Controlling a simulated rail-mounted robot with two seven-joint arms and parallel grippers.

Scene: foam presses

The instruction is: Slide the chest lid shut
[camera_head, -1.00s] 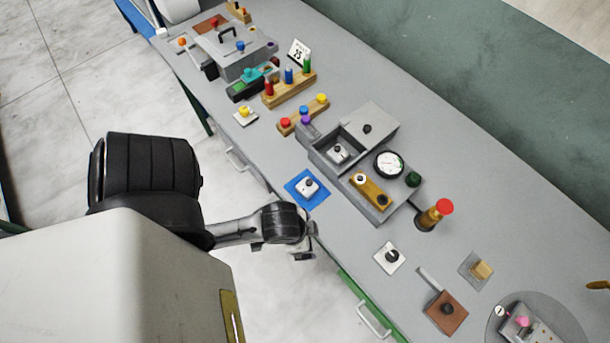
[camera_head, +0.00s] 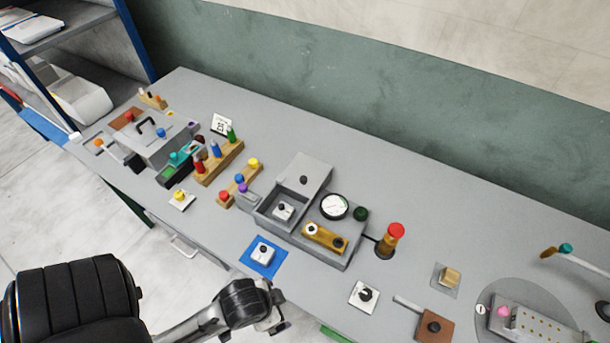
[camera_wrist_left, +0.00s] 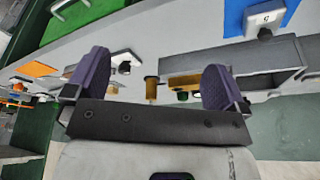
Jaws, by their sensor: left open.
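The grey chest (camera_head: 263,218) stands on the bench in the head view. Its lid (camera_head: 312,170), a grey slab with a black knob (camera_head: 303,180), lies slid toward the back right. The chest's front-left compartment is uncovered, and a white block with a dark knob (camera_head: 283,210) shows inside it. My left gripper (camera_head: 274,322) is near the bench's front edge, well apart from the lid. In the left wrist view its two purple fingers (camera_wrist_left: 155,82) are spread with nothing held between them. A grey box, probably the chest (camera_wrist_left: 265,60), is beyond the right finger. My right gripper is not in view.
A blue mat (camera_head: 249,268) with a white knobbed block lies in front of the chest. A round gauge (camera_head: 334,206), a brass bar (camera_head: 325,239) and a red-topped post (camera_head: 390,238) are right of it. Peg blocks (camera_head: 219,162) stand left. Bench behind the lid is clear.

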